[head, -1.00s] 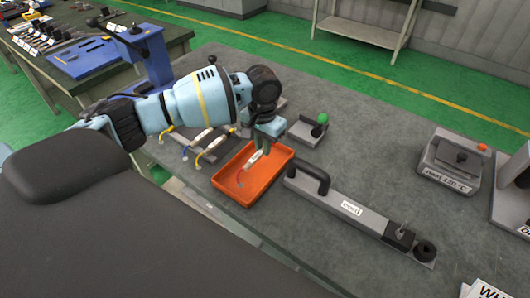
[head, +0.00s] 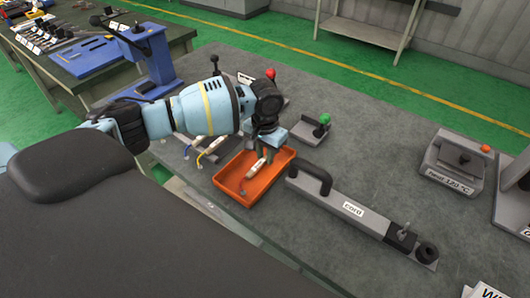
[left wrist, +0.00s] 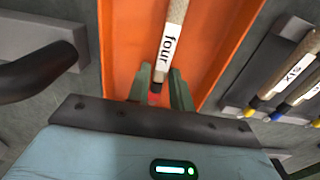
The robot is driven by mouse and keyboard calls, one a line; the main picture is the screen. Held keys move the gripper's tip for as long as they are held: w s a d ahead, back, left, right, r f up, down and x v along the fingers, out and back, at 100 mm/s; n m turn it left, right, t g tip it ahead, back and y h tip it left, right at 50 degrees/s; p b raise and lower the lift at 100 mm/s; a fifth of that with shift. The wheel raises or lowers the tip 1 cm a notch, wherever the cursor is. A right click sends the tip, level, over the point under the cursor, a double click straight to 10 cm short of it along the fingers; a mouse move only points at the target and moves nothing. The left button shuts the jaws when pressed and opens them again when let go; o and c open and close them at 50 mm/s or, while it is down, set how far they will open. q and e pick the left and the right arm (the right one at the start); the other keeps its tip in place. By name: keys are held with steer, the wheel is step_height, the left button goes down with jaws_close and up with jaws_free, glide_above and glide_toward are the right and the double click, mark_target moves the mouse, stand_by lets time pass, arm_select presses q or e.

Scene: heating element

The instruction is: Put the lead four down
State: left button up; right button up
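The lead four (head: 256,170) is a thin white-labelled lead over the floor of the orange tray (head: 270,180). In the left wrist view, its label "four" (left wrist: 168,45) faces the camera and its dark end reaches between my fingers. My left gripper (head: 263,153) points down over the tray's far part. In the left wrist view its two greenish fingers (left wrist: 160,88) stand apart on either side of the lead, with a gap showing. I cannot tell whether the lead touches the tray floor along its whole length. My right gripper is not in view.
A grey holder with leads, one labelled "six" (left wrist: 298,68), lies beside the tray. A long grey fixture labelled "cord" (head: 352,209) with a black handle lies to the tray's right. A green-knobbed block (head: 312,129) and a heater block (head: 455,165) stand farther off.

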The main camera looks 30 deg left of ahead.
mark_target(265, 157)
arm_select(q)
steer(key=shift+o, duration=1.2)
steer(key=shift+r, duration=0.1)
step_height(265, 157, up, 12)
steer(key=shift+p, duration=0.45)
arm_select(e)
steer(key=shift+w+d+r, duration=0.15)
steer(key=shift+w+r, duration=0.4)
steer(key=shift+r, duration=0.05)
